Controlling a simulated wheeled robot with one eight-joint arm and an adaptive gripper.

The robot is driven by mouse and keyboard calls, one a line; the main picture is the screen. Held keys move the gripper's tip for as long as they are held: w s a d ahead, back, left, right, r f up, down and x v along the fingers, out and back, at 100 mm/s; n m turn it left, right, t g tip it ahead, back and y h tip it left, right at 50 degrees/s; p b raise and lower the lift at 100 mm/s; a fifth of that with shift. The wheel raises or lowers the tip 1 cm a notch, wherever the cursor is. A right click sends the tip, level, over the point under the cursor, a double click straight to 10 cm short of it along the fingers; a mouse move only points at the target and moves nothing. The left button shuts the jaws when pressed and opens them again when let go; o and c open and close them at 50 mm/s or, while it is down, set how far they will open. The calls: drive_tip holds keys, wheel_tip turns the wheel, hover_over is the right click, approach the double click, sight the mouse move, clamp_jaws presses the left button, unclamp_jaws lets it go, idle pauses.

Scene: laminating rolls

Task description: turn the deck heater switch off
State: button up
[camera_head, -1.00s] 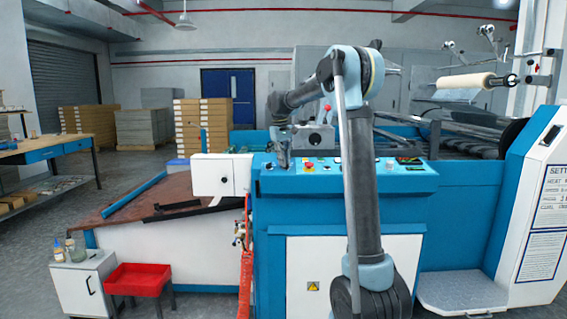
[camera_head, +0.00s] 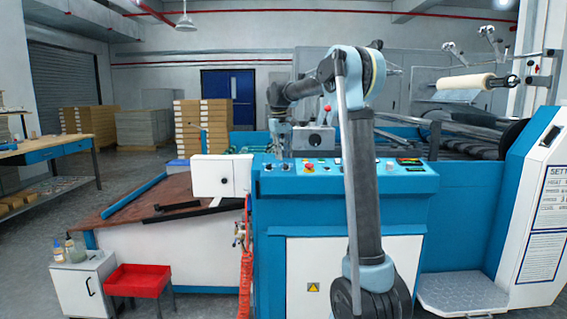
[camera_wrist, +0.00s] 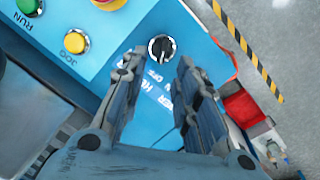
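A black rotary switch (camera_wrist: 162,48) with a pale pointer line sits on the blue panel in the wrist view. White lettering beside it is partly hidden; ON and OFF marks and part of HEATER seem readable. My gripper (camera_wrist: 159,62) is open, its two fingers on either side of the switch in the picture, with nothing between them. I cannot tell whether they touch it. In the head view my gripper (camera_head: 278,150) points down over the left end of the blue control panel (camera_head: 400,182), where small dark knobs show.
In the wrist view a yellow JOG button (camera_wrist: 75,41), a green RUN button (camera_wrist: 28,5) and a red emergency stop stand on the panel. A white box (camera_head: 221,175) stands just left of the panel. A red tray (camera_head: 138,280) is lower left on the floor side.

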wheel_tip(320, 180, up, 8)
drive_tip(key=shift+s+a, duration=0.15)
drive_tip(key=shift+a, duration=0.2)
